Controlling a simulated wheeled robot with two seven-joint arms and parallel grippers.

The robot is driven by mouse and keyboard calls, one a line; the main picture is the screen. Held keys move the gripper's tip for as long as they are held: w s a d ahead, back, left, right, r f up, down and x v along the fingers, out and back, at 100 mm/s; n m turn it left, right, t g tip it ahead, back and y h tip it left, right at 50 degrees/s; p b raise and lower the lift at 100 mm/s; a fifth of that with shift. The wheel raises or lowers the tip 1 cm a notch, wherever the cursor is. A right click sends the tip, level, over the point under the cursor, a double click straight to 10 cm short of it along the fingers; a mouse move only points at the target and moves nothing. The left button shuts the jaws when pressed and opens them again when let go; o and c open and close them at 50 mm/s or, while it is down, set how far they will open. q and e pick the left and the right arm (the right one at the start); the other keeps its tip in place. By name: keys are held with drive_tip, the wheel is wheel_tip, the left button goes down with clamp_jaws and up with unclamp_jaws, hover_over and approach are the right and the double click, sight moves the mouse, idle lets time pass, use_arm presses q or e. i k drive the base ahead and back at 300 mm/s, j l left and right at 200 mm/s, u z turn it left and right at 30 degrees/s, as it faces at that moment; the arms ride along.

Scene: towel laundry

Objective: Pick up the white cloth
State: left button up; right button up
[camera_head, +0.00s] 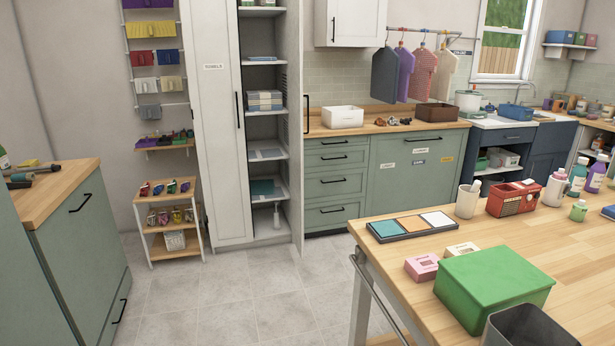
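A dark tray (390,236) lies on the wooden table at the right. It holds three flat squares side by side: a teal one (385,227), an orange one (412,223) and a white one (437,219) at the right end. The white square looks like a flat cloth, but its material is hard to tell at this size. Neither of my grippers is in view.
An open tall cabinet (262,130) holds folded cloths. The tiled floor (235,295) is clear.

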sight(392, 120)
drive_tip(key=i+j+u, duration=0.1)
drive_tip(key=i+j, duration=0.15)
drive_tip(key=i, duration=0.3)
drive_tip(key=i+j+u, duration=0.1)
drive_tip(key=i, duration=0.5)
drive_tip(key=i+j+u, duration=0.15)
drive_tip(key=i+j, duration=0.15)
drive_tip(key=i, duration=0.25)
drive_tip(key=i+j+u, duration=0.1)
drive_tip(key=i, duration=0.5)
drive_tip(key=i+z, duration=0.3)
drive_tip(key=i, duration=0.25)
drive_tip(key=i+j+z, duration=0.1)
drive_tip(key=i+z, duration=0.25)
drive_tip(key=i, duration=0.2)
drive_tip(key=i+j+z, duration=0.3)
drive_tip(key=i, duration=0.25)
drive_tip(key=i+l+z, duration=0.2)
drive_tip(key=z, duration=0.25)
drive_tip(key=i+l+z, duration=0.1)
drive_tip(key=i+z, duration=0.6)
drive_tip(key=z, duration=0.15)
drive_tip(key=i+j+z, duration=0.15)
drive_tip(key=i+z, duration=0.25)
drive_tip(key=i+l, duration=0.1)
drive_tip(key=i, duration=0.35)
drive_tip(key=i+l+u, duration=0.1)
drive_tip(key=i, duration=0.4)
